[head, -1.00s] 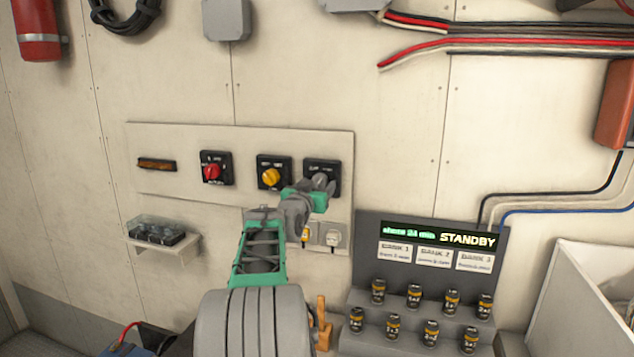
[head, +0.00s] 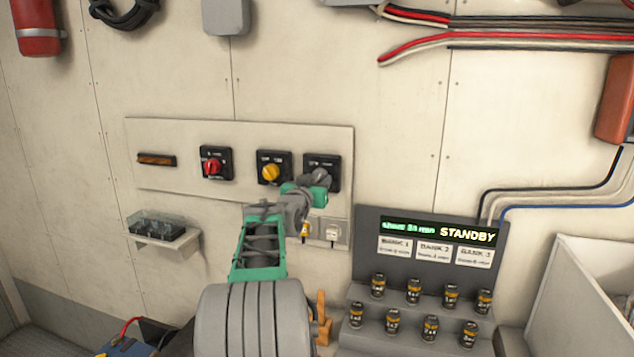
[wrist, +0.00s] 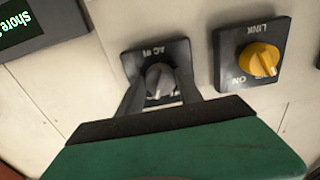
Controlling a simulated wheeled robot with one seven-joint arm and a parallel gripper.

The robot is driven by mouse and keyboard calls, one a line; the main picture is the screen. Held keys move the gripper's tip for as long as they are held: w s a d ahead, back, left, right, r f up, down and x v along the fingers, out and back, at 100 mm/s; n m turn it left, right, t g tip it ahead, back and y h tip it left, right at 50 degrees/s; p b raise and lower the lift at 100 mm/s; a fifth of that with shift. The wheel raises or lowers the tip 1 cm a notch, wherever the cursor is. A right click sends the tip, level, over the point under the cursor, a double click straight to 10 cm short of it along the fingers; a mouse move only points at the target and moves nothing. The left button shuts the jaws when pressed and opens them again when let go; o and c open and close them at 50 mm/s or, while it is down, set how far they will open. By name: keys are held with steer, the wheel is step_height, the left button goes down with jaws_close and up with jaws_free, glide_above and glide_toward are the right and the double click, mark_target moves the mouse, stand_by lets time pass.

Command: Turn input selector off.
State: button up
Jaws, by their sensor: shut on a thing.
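The input selector is a black square switch plate (wrist: 134,62) marked "AC IN" with a grey rotary knob (wrist: 160,78). In the head view it is the rightmost switch (head: 334,162) on the pale wall panel. My gripper (wrist: 161,88) has its two fingers on either side of the grey knob and is shut on it. In the head view my gripper (head: 318,186) reaches the switch from the lower left and hides part of its plate and knob. The knob's exact pointer position is hard to read.
A yellow "LINK" knob (head: 270,172) sits close left of the selector, and a red knob (head: 212,167) farther left. A white socket (head: 333,233) is below. A grey console (head: 365,235) with a "STANDBY" display and several small cylinders stands at lower right.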

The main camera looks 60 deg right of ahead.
steer(key=shift+f+n+b, duration=0.15)
steer(key=shift+n+b, duration=0.25)
steer(key=shift+b, duration=0.05)
steer(key=n+b, duration=0.3)
steer(key=shift+n, duration=0.4)
steer(key=n+b, duration=0.1)
steer(key=n, duration=0.2)
steer(key=shift+n, duration=0.3)
steer(key=shift+s+n+b, duration=0.1)
steer(key=shift+n+b, duration=0.4)
steer(key=shift+n, duration=1.3)
steer(key=o, duration=1.4)
steer(key=shift+r, duration=0.2)
steer(key=shift+c, duration=0.2)
